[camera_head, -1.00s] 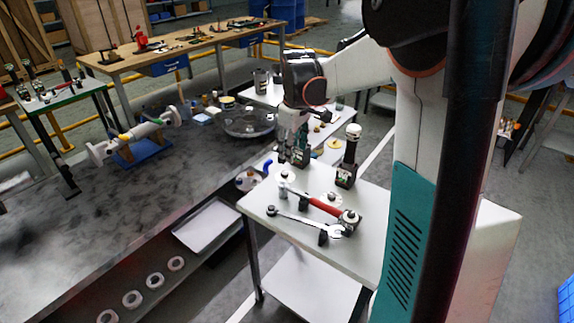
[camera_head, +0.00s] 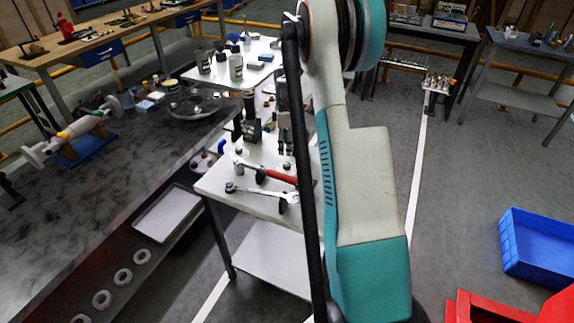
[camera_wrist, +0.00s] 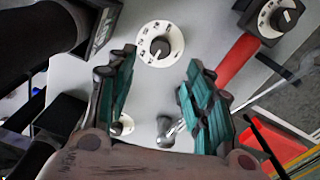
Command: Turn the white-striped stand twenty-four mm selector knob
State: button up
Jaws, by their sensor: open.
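In the wrist view a round white dial with dark marks and a black selector knob (camera_wrist: 160,45) faces me, just beyond and between my fingertips. My gripper (camera_wrist: 160,62) is open, with teal pads on both sides and nothing held. A second dial with a black knob (camera_wrist: 283,18) sits on a dark block at the upper right. I cannot make out a white stripe that tells which stand is which.
A red-handled tool (camera_wrist: 238,60) and a wrench (camera_head: 262,193) lie beside the dials. A dark block with a white label (camera_wrist: 98,32) stands close to the left finger. A dark workbench (camera_head: 110,185) adjoins the table. A blue crate (camera_head: 540,245) is on the floor at right.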

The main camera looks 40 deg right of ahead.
aim_at(287, 164)
notch_tip(287, 164, down, 9)
jog(key=shift+f+b, duration=0.15)
jog(key=shift+b, duration=1.1)
jog(key=c, duration=1)
